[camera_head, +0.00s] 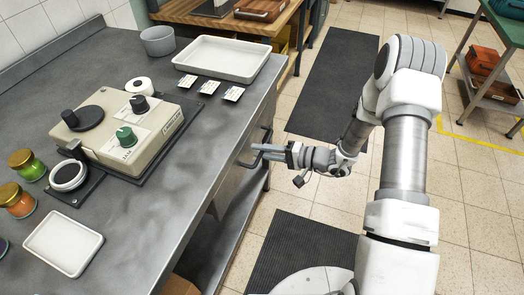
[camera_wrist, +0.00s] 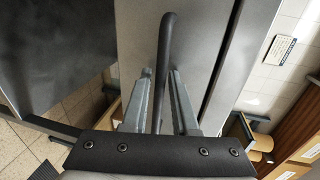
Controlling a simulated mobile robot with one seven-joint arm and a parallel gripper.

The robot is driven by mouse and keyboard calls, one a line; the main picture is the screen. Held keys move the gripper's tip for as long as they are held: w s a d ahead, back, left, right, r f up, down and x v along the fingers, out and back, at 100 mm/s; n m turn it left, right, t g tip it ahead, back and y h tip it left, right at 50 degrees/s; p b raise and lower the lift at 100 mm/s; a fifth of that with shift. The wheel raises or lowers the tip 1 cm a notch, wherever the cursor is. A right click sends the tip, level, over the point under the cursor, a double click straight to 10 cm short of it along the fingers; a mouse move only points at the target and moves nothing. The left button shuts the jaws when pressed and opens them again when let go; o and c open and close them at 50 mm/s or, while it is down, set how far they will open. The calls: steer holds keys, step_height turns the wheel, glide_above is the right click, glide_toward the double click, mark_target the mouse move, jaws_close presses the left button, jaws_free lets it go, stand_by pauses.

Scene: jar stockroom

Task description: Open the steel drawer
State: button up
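The steel drawer (camera_head: 244,155) is in the front of the grey steel counter, and its front looks about flush with the counter. Its dark bar handle (camera_head: 268,133) stands out from the front. In the wrist view the handle (camera_wrist: 168,38) runs between my two fingers. My gripper (camera_head: 256,155) is at the handle, with its fingers pointing at the drawer front. In the wrist view my gripper (camera_wrist: 160,74) is open around the handle.
On the steel counter (camera_head: 160,225) stand a beige device (camera_head: 130,135), a white tray (camera_head: 222,58), a small white tray (camera_head: 63,243) and jars (camera_head: 27,164). Dark mats (camera_head: 335,80) lie on the tiled floor. A wooden table (camera_head: 225,18) stands beyond the counter. The floor beside the counter is open.

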jaws_close()
stand_by(1.4)
